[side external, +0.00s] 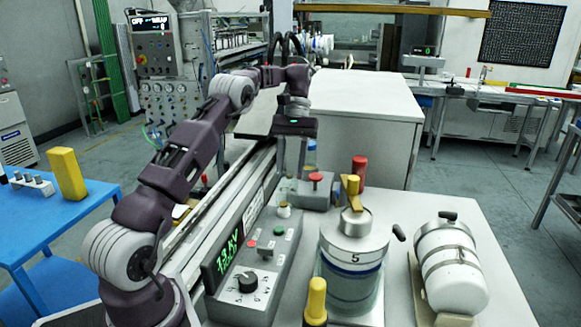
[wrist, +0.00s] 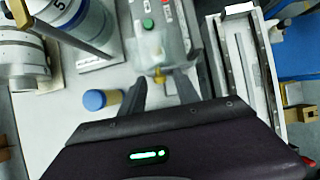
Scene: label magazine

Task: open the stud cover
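A clear, see-through cover (wrist: 160,45) stands at the end of the control panel in the wrist view, beside a green button. A small yellow-orange stud (wrist: 159,76) shows at it. In the side view the clear cover (side external: 287,187) is faint, below my fingers and behind a cream knob (side external: 284,210). My gripper (wrist: 172,72) is open, with one dark finger on each side of the cover in the wrist view. In the side view my gripper (side external: 291,170) points down above it. I cannot tell whether a finger touches the cover.
The control panel (side external: 265,265) has a lit display and buttons. A grey box with a red button (side external: 316,178) stands close to my gripper. A rail (wrist: 240,65) runs alongside.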

